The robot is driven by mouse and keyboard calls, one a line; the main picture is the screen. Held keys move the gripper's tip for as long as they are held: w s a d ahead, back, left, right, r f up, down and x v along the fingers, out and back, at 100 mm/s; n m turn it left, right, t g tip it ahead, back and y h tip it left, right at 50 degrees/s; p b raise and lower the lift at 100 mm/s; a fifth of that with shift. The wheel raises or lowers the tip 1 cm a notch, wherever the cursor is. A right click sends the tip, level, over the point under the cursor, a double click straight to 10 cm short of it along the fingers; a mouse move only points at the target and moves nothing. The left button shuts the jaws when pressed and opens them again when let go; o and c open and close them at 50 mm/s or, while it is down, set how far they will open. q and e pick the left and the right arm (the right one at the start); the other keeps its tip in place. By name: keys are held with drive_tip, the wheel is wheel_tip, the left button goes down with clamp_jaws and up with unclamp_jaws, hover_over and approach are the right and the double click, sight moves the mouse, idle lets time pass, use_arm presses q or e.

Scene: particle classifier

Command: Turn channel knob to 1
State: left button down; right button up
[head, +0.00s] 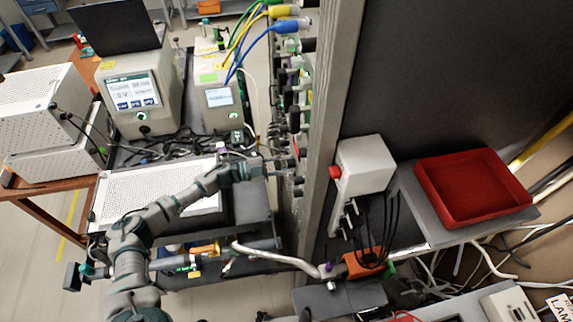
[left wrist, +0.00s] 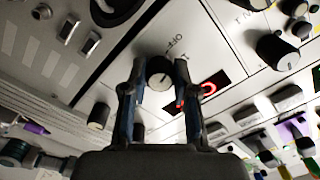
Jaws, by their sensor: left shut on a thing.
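My left gripper (head: 284,166) reaches in from the left in the head view, at the narrow edge of the upright instrument panel. In the left wrist view my left gripper (left wrist: 160,85) has one finger on each side of a small round dark knob (left wrist: 159,72) and is shut on it. The knob sits on the light panel face (left wrist: 215,50), with small printed marks beside it. A red lit display (left wrist: 208,89) is just right of the fingers, and its character is hard to read. The knob's setting cannot be told. My right gripper is not in view.
Other knobs (left wrist: 278,52) and switches crowd the panel around the fingers. In the head view, blue and yellow cables (head: 250,38) plug into the panel's upper part. A cart with a perforated white box (head: 115,195) stands left. A red tray (head: 470,187) lies right.

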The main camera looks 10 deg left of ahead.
use_arm(q)
drive_tip(key=m+b, duration=0.2)
drive_tip(key=m, duration=0.1)
drive_tip(key=m+b, duration=0.1)
drive_tip(key=m, duration=0.3)
drive_tip(key=shift+f+m+b, duration=0.2)
drive_tip(key=shift+m+b, duration=0.1)
drive_tip(key=shift+b, duration=0.1)
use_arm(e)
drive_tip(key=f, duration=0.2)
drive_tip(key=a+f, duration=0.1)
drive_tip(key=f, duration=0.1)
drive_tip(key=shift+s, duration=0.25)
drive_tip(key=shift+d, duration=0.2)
use_arm(q)
drive_tip(key=c, duration=0.9)
unclamp_jaws()
drive_tip(key=shift+r, duration=0.1)
